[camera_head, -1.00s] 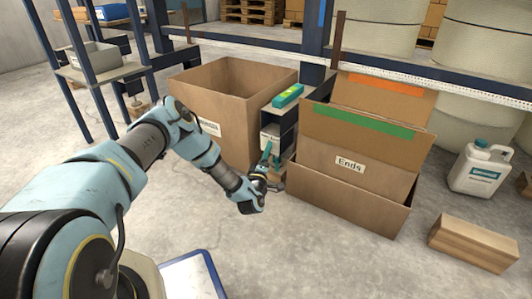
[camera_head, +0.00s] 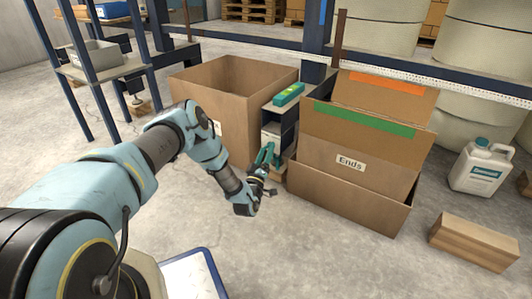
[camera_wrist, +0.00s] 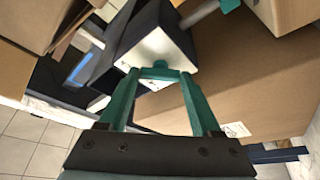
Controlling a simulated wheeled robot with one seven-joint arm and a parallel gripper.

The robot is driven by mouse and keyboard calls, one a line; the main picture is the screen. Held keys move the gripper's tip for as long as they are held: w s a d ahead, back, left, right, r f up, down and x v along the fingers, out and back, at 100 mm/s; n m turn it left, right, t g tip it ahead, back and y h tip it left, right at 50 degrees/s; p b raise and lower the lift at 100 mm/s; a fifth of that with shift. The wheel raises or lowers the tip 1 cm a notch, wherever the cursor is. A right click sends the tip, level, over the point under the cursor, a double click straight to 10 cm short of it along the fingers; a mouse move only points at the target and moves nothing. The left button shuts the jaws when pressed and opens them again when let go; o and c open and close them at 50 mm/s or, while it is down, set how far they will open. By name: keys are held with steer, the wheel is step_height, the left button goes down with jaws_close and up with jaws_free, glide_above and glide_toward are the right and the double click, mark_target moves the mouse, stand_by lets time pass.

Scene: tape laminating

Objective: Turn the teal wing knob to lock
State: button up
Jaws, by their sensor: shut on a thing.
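The teal wing knob (camera_wrist: 160,67) shows in the wrist view on the white face of a dark box (camera_wrist: 155,42). My gripper (camera_wrist: 160,76) has its two teal fingers closed on the knob from both sides, and they hide part of it. In the head view my gripper (camera_head: 266,153) reaches up to the front of the dark box (camera_head: 288,128), low between two cartons. The knob itself is too small and covered to make out there. I cannot tell the knob's lock position.
A large open carton (camera_head: 235,95) stands close on the left of the box. The "Ends" carton (camera_head: 340,190) stands close on the right. A teal and green case (camera_head: 289,94) lies on top.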

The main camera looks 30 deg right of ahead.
steer(key=o, duration=1.4)
steer(key=p+v, duration=0.4)
steer(key=v, duration=0.7)
steer(key=shift+w+d+r, duration=0.1)
steer(key=shift+w, duration=0.05)
